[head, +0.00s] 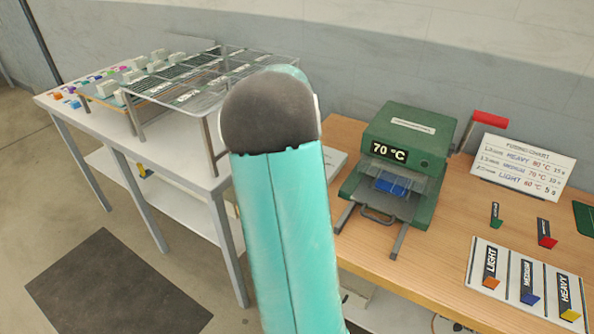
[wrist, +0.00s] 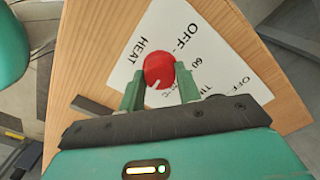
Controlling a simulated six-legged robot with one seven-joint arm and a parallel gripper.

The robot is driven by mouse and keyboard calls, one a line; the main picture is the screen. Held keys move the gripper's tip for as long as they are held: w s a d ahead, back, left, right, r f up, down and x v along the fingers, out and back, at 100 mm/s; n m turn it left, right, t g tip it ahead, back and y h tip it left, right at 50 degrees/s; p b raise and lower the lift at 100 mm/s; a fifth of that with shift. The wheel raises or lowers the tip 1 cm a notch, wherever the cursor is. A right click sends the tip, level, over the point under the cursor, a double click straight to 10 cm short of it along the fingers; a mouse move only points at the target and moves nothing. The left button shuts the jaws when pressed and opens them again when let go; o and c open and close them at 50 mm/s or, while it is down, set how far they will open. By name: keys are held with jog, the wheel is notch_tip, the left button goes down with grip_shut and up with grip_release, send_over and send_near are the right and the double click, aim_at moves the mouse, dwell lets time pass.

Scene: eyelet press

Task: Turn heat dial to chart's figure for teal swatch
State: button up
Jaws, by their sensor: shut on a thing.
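A round red dial (wrist: 159,70) sits on a white panel (wrist: 128,72) in the wrist view, beside the word HEAT. My gripper (wrist: 160,82) has its two green fingers on either side of it, shut on it. A white mark shows on the dial's lower edge; fingers hide some of the scale. In the head view the green press (head: 411,132) has a display (head: 388,151) reading 70 °C. The white chart (head: 522,165) lists HEAVY, MEDIUM and LIGHT with figures that look like 80, 70 and 60 °C. I cannot tell which swatch is teal.
A blue piece (head: 391,184) lies in the press. A sample board (head: 478,262) carries LIGHT, MEDIUM and HEAVY cards; small loose cards lie behind it. A red handle (head: 490,119) sticks out right of the press. A white table (head: 185,170) with racks stands left.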

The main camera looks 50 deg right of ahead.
jog(key=shift+m, duration=0.6)
jog(key=o, duration=1)
jog(key=shift+c, duration=0.2)
jog(key=shift+r, duration=0.1)
notch_tip(320, 180, up, 14)
